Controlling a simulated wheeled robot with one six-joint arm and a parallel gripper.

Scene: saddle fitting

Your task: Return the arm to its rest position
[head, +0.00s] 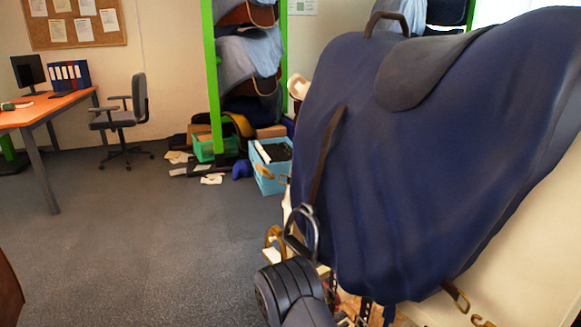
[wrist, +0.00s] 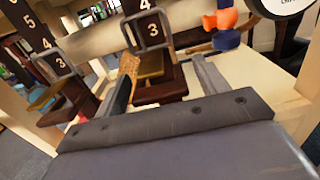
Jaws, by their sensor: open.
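My gripper (wrist: 163,68) shows in the wrist view with its two grey fingers spread well apart. A dark brown block with a number 3 sign (wrist: 153,33) shows beyond and between the fingers. I cannot tell how far it is from the fingertips, and I see nothing held. In the head view a dark, ridged part of my arm reaches up from the bottom edge, close to the big navy-covered form (head: 400,180) on the right. A metal stirrup (head: 303,235) hangs at that form's lower left, just above my arm. My gripper cannot be made out in the head view.
More dark numbered blocks (wrist: 62,100) stand at the left in the wrist view, and an orange-and-blue object (wrist: 226,22) is at the top right. In the head view, a blue crate (head: 270,178), an office chair (head: 122,115) and an orange desk (head: 45,108) stand farther back. Grey floor between is clear.

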